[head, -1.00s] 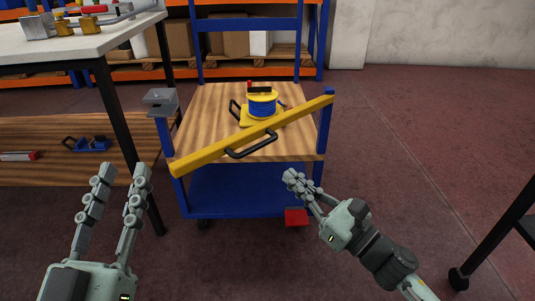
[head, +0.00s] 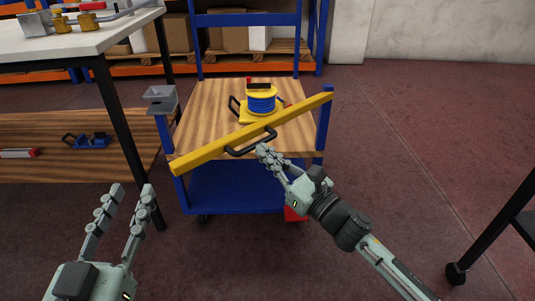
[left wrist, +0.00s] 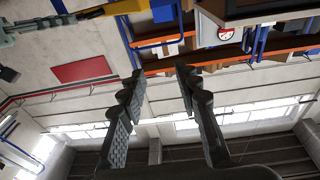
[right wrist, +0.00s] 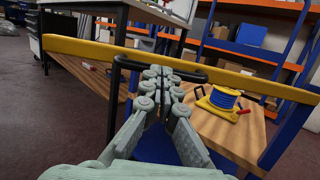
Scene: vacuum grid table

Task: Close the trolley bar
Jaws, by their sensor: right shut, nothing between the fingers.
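The yellow trolley bar (head: 210,148) slants across the front of the blue trolley (head: 225,188). Its right end meets the right blue post (head: 323,130). Its left end is lower, nearer to me and apart from the grey bracket (head: 160,98) on the left post. A black handle (head: 262,142) is on the bar. My right gripper (head: 265,153) is shut and empty, its fingertips close to the handle. In the right wrist view the fingertips (right wrist: 158,73) overlap the handle (right wrist: 195,73); contact is unclear. My left gripper (head: 133,190) is open and empty, left of the trolley.
A yellow-and-blue cable reel (head: 261,100) sits on the trolley's wooden top. A white-topped table (head: 95,42) stands close on the left, its black leg (head: 128,150) beside the trolley. Floor is clear at right, except a black wheeled stand (head: 500,220).

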